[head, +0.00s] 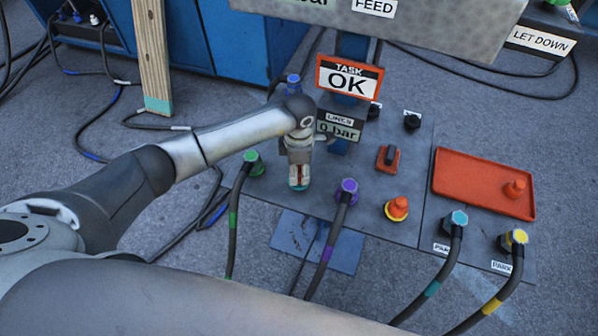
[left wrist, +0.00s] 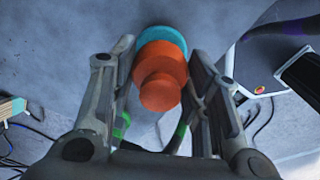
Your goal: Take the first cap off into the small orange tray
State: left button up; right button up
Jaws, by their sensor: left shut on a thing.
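My left gripper (head: 299,172) points down over the grey panel and is shut on an orange cap (head: 297,174). In the left wrist view the gripper (left wrist: 162,60) has a finger on each side of the stepped orange cap (left wrist: 160,82). A teal ring (left wrist: 164,38) shows right behind the cap; I cannot tell whether the cap is seated on it or apart. The small orange tray (head: 470,171) lies on the right of the panel with another orange cap (head: 515,188) in it. A further orange cap (head: 397,208) sits on a yellow ring. My right gripper is out of view.
Green (head: 253,161), purple (head: 347,188), teal (head: 459,219) and yellow (head: 515,238) cable plugs stand on the panel, their cables running forward. A TASK OK sign (head: 348,78) and a lines gauge (head: 338,126) stand behind. A red-based switch (head: 388,158) lies between gripper and tray.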

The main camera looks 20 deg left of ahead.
pick_arm(q)
jog(key=s+d+r+b, duration=0.1)
jog(key=s+d+r, duration=0.3)
jog(key=s+r, duration=0.6)
jog(key=s, duration=0.3)
jog(key=shift+s+r, duration=0.2)
jog(key=shift+r, duration=0.1)
